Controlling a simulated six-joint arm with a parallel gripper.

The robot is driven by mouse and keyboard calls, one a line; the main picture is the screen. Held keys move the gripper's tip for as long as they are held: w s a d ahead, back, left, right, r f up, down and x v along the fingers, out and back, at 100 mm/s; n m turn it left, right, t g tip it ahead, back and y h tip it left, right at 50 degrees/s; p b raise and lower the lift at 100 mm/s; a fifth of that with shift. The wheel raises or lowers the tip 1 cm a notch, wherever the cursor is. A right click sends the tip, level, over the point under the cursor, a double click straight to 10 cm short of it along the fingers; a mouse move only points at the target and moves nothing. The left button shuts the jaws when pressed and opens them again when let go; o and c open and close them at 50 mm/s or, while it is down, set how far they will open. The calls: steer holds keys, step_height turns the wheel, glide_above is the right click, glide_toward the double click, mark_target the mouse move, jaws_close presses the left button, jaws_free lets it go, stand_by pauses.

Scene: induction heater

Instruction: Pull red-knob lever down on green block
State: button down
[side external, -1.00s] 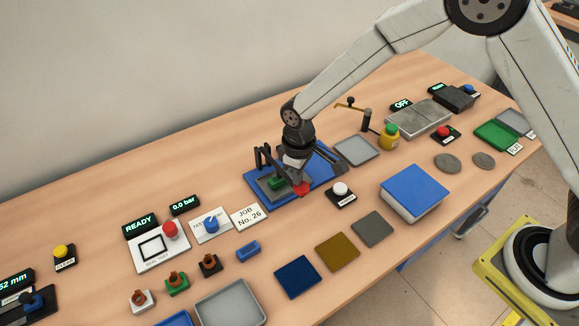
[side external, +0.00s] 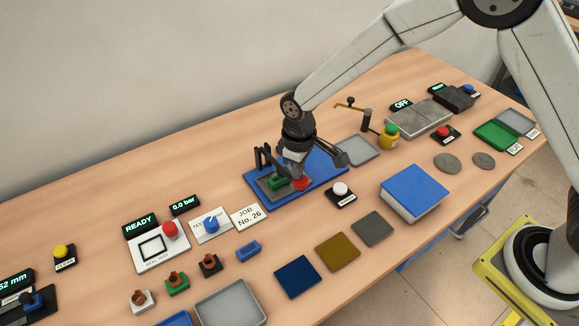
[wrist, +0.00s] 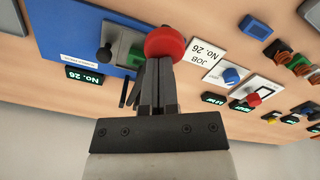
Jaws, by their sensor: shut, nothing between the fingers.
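The red knob (wrist: 165,42) shows large in the wrist view, right at the tips of my gripper (wrist: 158,75). In the side view the red knob (side external: 300,183) sits low at the front of the blue base plate (side external: 325,173), just below my gripper (side external: 298,172). My gripper is shut with nothing between its fingers; its tips are at the knob, and I cannot tell whether they touch it. The green block (side external: 277,182) lies on the fixture left of the knob, and part of it shows in the wrist view (wrist: 133,57). The lever's arm is mostly hidden by my gripper.
Dark upright posts (side external: 262,158) stand at the fixture's left. A white push button (side external: 341,189) is close in front of the plate, and a grey tray (side external: 357,151) lies behind right. A job card (side external: 249,216) lies to the left.

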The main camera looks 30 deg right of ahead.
step_height(320, 180, up, 10)
steer(key=shift+r, duration=0.2)
stand_by(1.0)
steer(key=shift+d, duration=0.1)
steer(key=s+d+f+m+t, duration=0.2)
steer(key=s+d+m, duration=0.4)
steer(key=s+d, duration=1)
steer(key=shift+d+t, duration=0.3)
steer(key=shift+d, duration=0.1)
